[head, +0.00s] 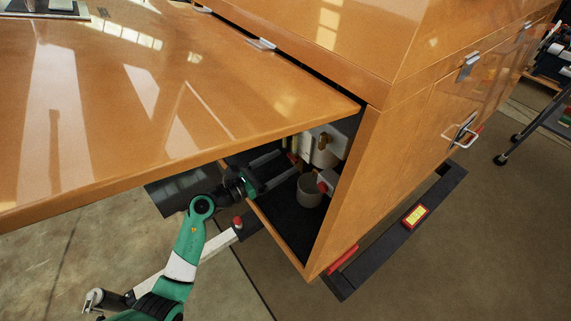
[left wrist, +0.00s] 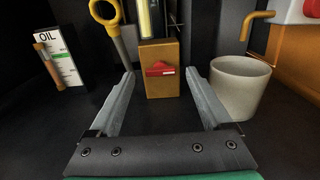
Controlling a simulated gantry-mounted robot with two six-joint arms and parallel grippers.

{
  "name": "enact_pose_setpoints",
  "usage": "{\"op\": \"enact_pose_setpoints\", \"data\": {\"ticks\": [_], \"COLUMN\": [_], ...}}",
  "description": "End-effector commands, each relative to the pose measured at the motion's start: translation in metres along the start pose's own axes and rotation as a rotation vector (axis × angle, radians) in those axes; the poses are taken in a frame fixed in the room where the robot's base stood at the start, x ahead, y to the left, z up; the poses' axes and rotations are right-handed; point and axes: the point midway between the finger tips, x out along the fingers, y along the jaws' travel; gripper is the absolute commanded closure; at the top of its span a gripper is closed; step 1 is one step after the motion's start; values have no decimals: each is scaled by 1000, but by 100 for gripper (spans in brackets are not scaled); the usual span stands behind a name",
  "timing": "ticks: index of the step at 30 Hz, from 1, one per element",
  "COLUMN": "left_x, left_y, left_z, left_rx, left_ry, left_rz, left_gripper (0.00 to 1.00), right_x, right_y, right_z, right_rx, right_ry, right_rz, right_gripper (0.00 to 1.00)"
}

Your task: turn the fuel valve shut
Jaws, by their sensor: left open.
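A red valve handle (left wrist: 160,69) lies roughly level across the front of a brass-coloured block (left wrist: 160,88) in the left wrist view. I take it for the fuel valve; its marking is too small to read. In the head view, a small red part (head: 292,158) shows inside the cabinet near my fingers. My left gripper (head: 287,166) reaches into the cabinet opening under the raised panel. In the left wrist view its fingers (left wrist: 160,76) are open and empty, one either side of the block, with the handle between and beyond them. Contact is not visible.
A pale cup (left wrist: 240,88) stands right of the block under a bent spout (left wrist: 258,22). An oil gauge (left wrist: 60,60) and a yellow ring-handled dipstick (left wrist: 108,18) are at left. The wooden panel (head: 150,90) overhangs my arm; the cabinet side wall (head: 350,195) bounds the opening.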

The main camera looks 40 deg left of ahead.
Motion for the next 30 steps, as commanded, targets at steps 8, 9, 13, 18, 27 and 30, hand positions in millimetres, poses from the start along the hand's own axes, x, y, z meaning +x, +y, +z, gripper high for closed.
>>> {"op": "enact_pose_setpoints", "data": {"ticks": [8, 9, 13, 18, 27, 30], "left_x": [20, 20, 19, 19, 19, 19], "left_y": [0, 0, 0, 0, 0, 0], "left_z": [0, 1, 1, 1, 0, 1], "left_rx": [0, 0, -1, -1, -1, -3], "left_ry": [0, 0, 0, 0, 0, 0], "left_rz": [0, 0, 0, 1, 1, 1], "left_gripper": [18, 18, 19, 50, 100, 100], "right_x": [-5, -5, -5, -5, -5, -5], "right_y": [0, 0, 0, 0, 0, 0], "right_z": [5, 5, 4, 4, 4, 4], "right_rx": [0, 0, 0, 0, 0, 0], "right_ry": [0, 0, 0, 0, 0, 0], "right_rz": [0, 0, 0, 0, 0, 0], "right_gripper": [50, 50, 50, 50, 50, 50]}}
